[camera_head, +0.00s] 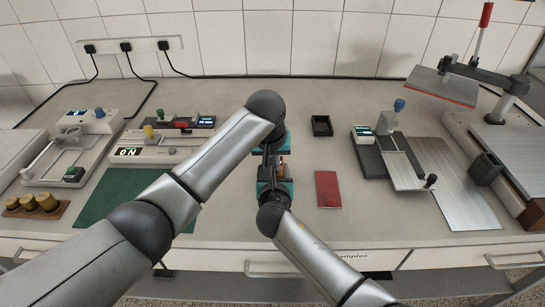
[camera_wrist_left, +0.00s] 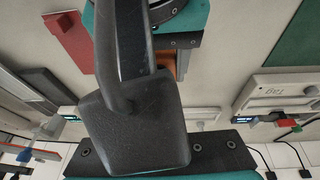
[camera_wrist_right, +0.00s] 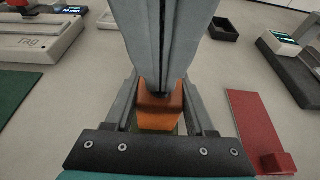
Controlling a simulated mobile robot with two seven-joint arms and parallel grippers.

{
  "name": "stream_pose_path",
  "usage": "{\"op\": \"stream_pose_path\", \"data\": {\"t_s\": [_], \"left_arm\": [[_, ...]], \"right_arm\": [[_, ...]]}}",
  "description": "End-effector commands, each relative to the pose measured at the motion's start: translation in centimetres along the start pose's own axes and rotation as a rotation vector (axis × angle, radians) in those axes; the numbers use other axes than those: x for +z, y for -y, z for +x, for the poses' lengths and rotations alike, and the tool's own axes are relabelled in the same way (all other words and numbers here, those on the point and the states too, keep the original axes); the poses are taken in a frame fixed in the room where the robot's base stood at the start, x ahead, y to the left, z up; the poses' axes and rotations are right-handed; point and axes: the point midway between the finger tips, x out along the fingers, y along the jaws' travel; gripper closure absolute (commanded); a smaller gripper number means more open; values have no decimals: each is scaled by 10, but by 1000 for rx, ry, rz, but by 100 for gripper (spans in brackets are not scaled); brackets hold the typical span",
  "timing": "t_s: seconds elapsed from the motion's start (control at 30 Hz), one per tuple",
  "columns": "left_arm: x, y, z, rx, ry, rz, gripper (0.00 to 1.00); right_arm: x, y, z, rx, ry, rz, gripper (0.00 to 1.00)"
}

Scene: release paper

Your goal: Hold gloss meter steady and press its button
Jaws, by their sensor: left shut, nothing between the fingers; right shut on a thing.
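The gloss meter is a small orange block with a darker top (camera_wrist_right: 160,118); in the head view only a bit of it (camera_head: 281,170) shows between my grippers. My right gripper (camera_wrist_right: 160,110) is shut on it, one finger on each side. My left gripper (camera_head: 273,155) is shut and empty. Its dark fingers come down over the meter, and their tip meets or nearly meets its top in the right wrist view. The button is hidden under that tip, so I cannot tell whether it is pressed. In the left wrist view an orange edge (camera_wrist_left: 182,66) shows beside the fingers.
A red panel (camera_head: 328,188) lies just right of the grippers. A small black tray (camera_head: 322,125) stands behind it. A green mat (camera_head: 115,205) and instruments are at left. A device with a metal plate (camera_head: 400,165) is at right. Bare worktop lies between.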

Motion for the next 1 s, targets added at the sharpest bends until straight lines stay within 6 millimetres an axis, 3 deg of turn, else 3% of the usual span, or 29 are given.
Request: {"op": "stream_pose_path", "data": {"t_s": [0.03, 0.17, 0.33, 0.7, 1.0], "left_arm": [[8, 3, 6, -9, 21, 0, 100], [4, 4, -5, -8, 18, 0, 100], [-8, 5, -40, -2, 0, 0, 100], [-10, 4, -118, 1, -3, 1, 100], [-10, 4, -140, 0, -1, 0, 100]], "right_arm": [[0, -3, 0, 6, 3, 1, 100], [1, -3, 0, 7, 3, 2, 100], [0, -2, 0, 6, 2, 2, 100], [-1, -1, 0, 3, -1, 1, 100], [-1, -1, 0, 2, -2, 1, 100]]}}
